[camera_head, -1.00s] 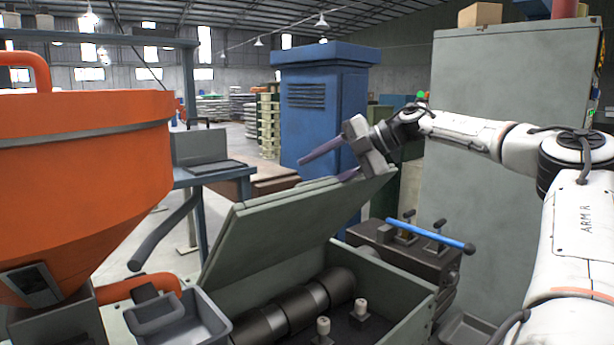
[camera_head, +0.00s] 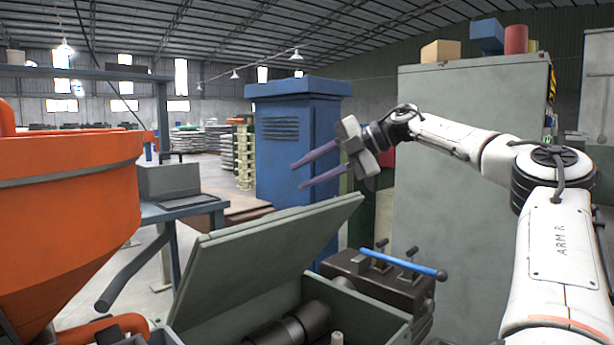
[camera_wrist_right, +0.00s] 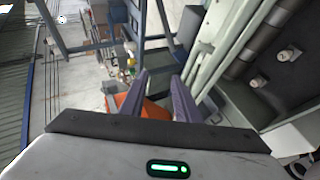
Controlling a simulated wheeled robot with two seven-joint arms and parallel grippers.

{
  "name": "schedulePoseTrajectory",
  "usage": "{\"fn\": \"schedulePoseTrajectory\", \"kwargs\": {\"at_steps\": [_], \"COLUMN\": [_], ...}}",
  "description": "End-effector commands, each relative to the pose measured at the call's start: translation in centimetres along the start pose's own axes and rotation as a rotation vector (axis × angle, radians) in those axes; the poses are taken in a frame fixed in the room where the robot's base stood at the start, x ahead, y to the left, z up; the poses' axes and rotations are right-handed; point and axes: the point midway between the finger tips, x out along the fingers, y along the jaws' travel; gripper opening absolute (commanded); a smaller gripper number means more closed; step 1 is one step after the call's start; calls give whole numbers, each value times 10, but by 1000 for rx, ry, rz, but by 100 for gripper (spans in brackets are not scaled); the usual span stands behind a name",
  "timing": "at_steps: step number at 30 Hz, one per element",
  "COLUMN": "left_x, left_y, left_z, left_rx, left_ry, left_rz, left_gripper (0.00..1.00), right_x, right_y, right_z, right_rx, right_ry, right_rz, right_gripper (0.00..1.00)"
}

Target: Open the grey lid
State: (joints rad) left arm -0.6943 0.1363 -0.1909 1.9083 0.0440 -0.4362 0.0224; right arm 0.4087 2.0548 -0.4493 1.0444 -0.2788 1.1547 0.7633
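The grey lid (camera_head: 262,262) stands raised and tilted on its grey box (camera_head: 378,318), with the box mouth open to its right. My right gripper (camera_head: 297,176) is open and empty above the lid's upper edge, fingers pointing left. A gap shows between the lower finger and the lid in the head view. In the right wrist view, the two purple-grey fingers (camera_wrist_right: 158,78) are apart with nothing between them. My left gripper is not in view.
Dark cylinders (camera_head: 290,330) lie inside the box. A dark block with a blue-handled lever (camera_head: 405,264) stands right of it. An orange hopper (camera_head: 70,200) is at the left, a blue cabinet (camera_head: 297,130) behind, and a tall grey cabinet (camera_head: 460,150) at the right.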

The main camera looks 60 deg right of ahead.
Motion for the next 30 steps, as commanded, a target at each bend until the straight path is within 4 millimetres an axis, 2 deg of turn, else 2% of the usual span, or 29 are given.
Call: {"fn": "schedulePoseTrajectory", "kwargs": {"at_steps": [11,14,24,30], "left_x": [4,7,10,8], "left_y": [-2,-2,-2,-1], "left_z": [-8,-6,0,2], "left_rx": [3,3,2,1], "left_ry": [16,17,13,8], "left_rz": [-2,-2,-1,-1], "left_gripper": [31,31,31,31], "right_x": [-6,-18,-83,-102], "right_y": [-2,-2,-1,-1], "right_z": [1,2,1,1], "right_rx": [2,1,2,2], "right_ry": [-2,-4,-4,-2], "right_rz": [-2,0,1,-2], "right_gripper": [29,29,29,29]}}
